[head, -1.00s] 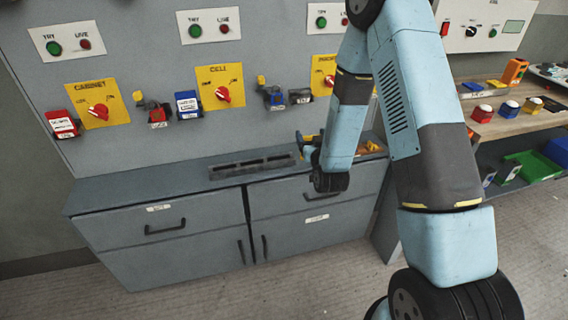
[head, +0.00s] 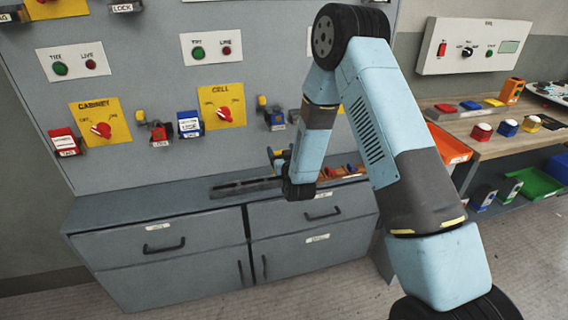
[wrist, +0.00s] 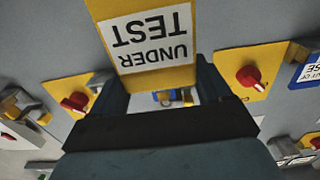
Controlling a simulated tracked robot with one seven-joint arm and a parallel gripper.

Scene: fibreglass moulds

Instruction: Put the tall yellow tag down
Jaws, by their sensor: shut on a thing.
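In the wrist view the tall yellow tag (wrist: 152,72) fills the top middle. It has a white label reading "UNDER TEST", upside down in that view. My gripper (wrist: 162,80) is shut on the tag's near end, with one dark finger on each side. In the head view my gripper (head: 279,158) is above the grey cabinet top, in front of the board. The tag cannot be made out clearly there.
A slotted grey rack (head: 232,189) lies on the cabinet top (head: 130,208), left of my gripper. An orange tray (head: 325,177) with small coloured things is behind my arm. The board carries red switches on yellow plates (head: 222,105), locks and hanging tags. The counter's left part is clear.

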